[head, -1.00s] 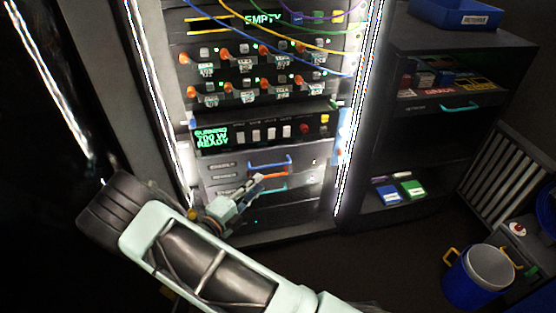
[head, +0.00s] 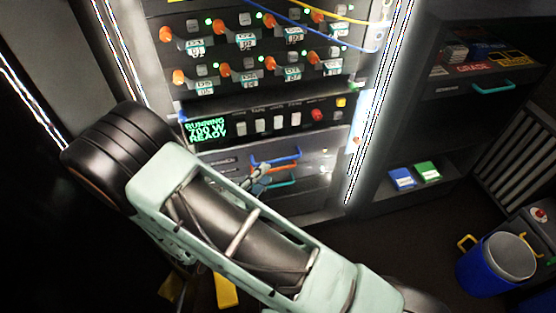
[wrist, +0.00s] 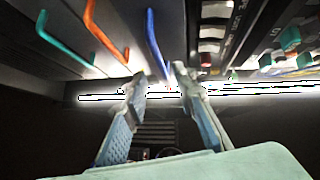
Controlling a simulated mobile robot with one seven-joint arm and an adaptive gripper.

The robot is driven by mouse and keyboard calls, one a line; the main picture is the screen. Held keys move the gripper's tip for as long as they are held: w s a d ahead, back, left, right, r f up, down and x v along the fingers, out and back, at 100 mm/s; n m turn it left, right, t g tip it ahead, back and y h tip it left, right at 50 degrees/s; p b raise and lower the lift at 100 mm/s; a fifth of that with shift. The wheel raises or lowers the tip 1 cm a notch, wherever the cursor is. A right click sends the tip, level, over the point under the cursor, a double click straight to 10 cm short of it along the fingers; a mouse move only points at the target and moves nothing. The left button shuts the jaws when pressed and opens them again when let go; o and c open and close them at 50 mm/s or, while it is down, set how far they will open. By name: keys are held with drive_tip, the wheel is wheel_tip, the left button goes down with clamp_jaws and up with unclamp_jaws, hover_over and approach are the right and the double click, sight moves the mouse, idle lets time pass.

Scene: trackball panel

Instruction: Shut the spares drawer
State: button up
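The rack's lower drawers carry a blue handle (head: 275,160), an orange handle (head: 285,167) and a teal handle (head: 282,182). The wrist view shows the blue handle (wrist: 154,40), orange handle (wrist: 100,35) and teal handle (wrist: 60,42). I cannot read which drawer is the spares drawer, nor tell how far any of these is pulled out. My gripper (head: 262,174) is close to these handles, and my arm hides part of the drawer fronts. In the wrist view my gripper (wrist: 158,75) has its fingers apart with nothing held; the blue handle is beyond them.
Above the drawers is a panel reading "RUNNING 700 W READY" (head: 207,129), with rows of orange knobs higher up. A dark cabinet at right has another teal-handled drawer (head: 492,86) and boxes on a lower shelf (head: 387,205). A blue bucket (head: 490,275) stands on the floor.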

sight(277, 160)
drive_tip(key=b+x, duration=0.1)
drive_tip(key=x, duration=0.7)
drive_tip(key=shift+b, duration=0.3)
drive_tip(key=shift+c, duration=0.2)
clamp_jaws()
